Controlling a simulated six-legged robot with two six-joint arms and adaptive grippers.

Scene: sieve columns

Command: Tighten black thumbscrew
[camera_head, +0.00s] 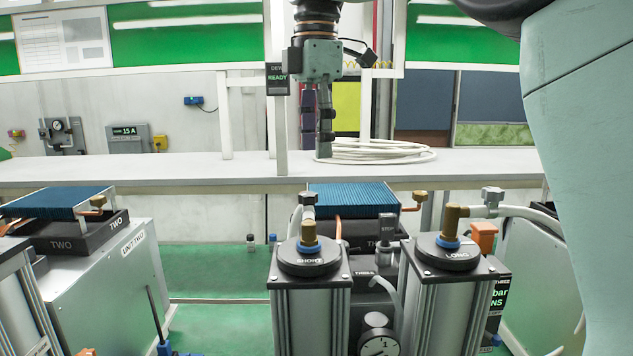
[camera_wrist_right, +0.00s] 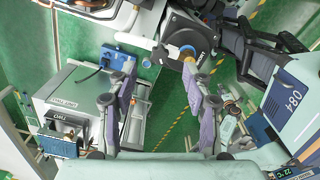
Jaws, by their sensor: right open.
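Two metal sieve columns stand at the front of the head view. The LONG column has a similar black cap (camera_head: 447,253) and a grey knob (camera_head: 492,196). I cannot tell which part is the black thumbscrew. My right gripper (camera_head: 324,150) hangs downward above and behind the columns, apart from them. In the wrist view its fingers (camera_wrist_right: 159,67) are spread and empty, with a black cap (camera_wrist_right: 184,35) beyond the right fingertip. My left gripper is not visible.
A white bench (camera_head: 130,171) with a coiled white hose (camera_head: 385,151) runs behind. Units with blue finned tops (camera_head: 58,203) stand at left and centre. A pale hose (camera_head: 530,214) leaves the LONG column's fitting. A gauge (camera_head: 377,344) sits between the columns.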

